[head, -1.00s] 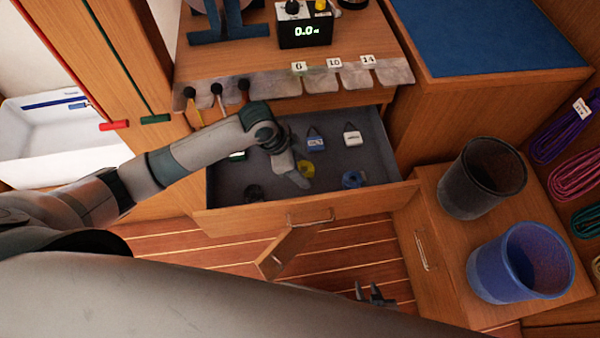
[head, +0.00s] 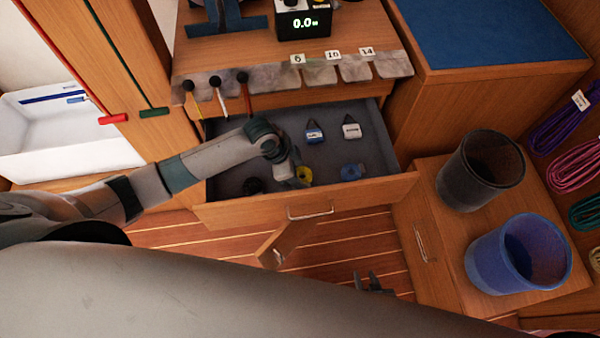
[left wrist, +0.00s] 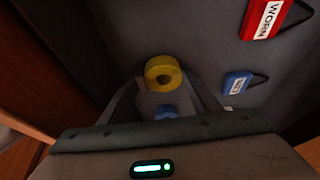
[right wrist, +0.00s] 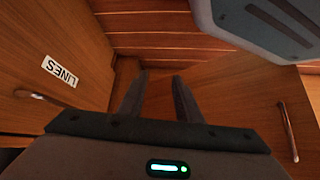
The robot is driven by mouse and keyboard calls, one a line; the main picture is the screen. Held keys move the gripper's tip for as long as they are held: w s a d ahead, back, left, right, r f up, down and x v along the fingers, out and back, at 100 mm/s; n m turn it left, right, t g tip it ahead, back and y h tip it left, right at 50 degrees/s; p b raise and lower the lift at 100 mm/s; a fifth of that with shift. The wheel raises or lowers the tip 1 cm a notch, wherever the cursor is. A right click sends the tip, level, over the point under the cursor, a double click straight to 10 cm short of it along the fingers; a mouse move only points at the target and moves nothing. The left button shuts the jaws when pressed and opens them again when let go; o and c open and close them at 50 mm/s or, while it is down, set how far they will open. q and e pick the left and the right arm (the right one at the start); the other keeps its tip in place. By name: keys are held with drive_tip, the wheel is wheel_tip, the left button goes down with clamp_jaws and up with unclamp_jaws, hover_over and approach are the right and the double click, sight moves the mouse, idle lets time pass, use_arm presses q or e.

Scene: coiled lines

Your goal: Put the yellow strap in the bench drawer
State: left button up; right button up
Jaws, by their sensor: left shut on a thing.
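The yellow strap is a small round coil (head: 304,175) within the outline of the open bench drawer (head: 230,214). My left gripper (head: 297,178) reaches over the drawer's front part and is shut on the strap. I cannot tell whether the strap touches the drawer floor. My right gripper (right wrist: 160,88) is open and empty, low in front of the cabinets; it also shows in the head view (head: 372,282).
Dark (head: 480,172) and blue (head: 515,262) bins stand at right.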

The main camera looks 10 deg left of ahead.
use_arm(q)
drive_tip(key=shift+f, duration=0.25)
use_arm(e)
drive_tip(key=shift+s+a, duration=0.1)
drive_tip(key=shift+s, duration=0.05)
use_arm(q)
drive_tip(key=shift+f, duration=0.1)
use_arm(e)
drive_tip(key=shift+s+f, duration=0.15)
use_arm(q)
drive_tip(key=shift+f, duration=0.1)
drive_tip(key=o, duration=1.1)
drive_tip(key=shift+c, duration=0.2)
use_arm(e)
drive_tip(key=shift+s+f, duration=0.15)
drive_tip(key=shift+s, duration=0.2)
drive_tip(key=shift+d, duration=0.3)
